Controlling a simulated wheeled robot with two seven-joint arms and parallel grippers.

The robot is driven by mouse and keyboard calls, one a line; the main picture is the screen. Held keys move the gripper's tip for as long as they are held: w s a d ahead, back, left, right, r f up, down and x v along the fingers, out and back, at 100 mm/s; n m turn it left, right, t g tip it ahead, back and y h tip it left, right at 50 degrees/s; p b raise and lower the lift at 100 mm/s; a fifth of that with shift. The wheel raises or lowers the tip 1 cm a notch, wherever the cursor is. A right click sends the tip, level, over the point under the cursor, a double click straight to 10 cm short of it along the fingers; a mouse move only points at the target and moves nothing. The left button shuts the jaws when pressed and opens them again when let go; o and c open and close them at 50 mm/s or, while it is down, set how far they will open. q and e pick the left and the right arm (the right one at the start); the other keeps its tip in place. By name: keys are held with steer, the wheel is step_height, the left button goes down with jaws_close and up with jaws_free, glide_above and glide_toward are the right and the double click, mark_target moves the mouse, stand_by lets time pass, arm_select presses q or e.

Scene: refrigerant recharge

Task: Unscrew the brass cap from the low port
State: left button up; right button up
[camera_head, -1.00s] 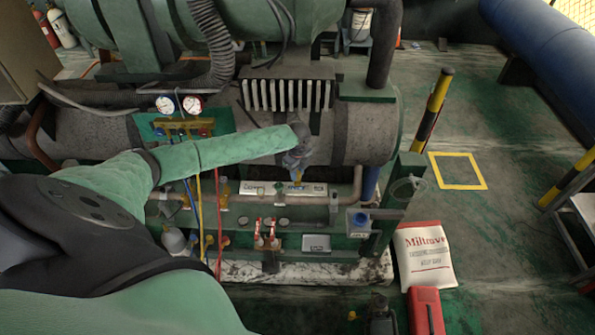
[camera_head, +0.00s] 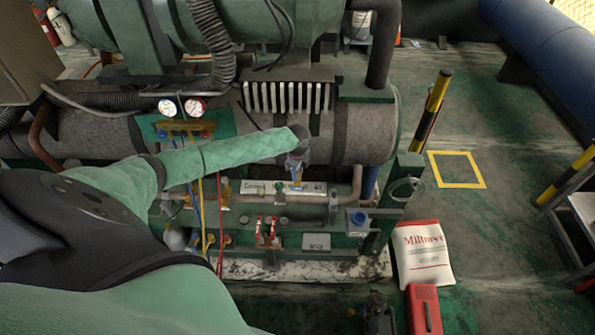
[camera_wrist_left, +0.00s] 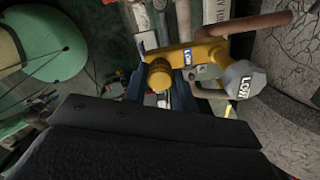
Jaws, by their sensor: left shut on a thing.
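The low port is a yellow brass fitting (camera_wrist_left: 205,54) with a grey hexagonal tag marked LOW (camera_wrist_left: 243,80), in the left wrist view. The round brass cap (camera_wrist_left: 159,74) is at the left end of this fitting, between the blue fingers of my left gripper (camera_wrist_left: 160,84). The gripper is shut on the cap. In the head view my left gripper (camera_head: 297,180) is at the front of the grey cylinder, just above a white label strip, and hides most of the port. I cannot tell whether the cap still touches the port. My right gripper is not in view.
Red-handled valves (camera_head: 267,232) and pipes crowd the area below the gripper. A white bag (camera_head: 423,254) and a red case (camera_head: 425,309) lie on the floor at right. Floor beyond them is mostly clear.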

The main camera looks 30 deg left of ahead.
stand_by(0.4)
arm_select(q)
steer(key=shift+r+n+p, duration=0.1)
steer(key=shift+n+p, duration=0.3)
steer(key=shift+n, duration=2.6)
steer(key=shift+r, duration=2.4)
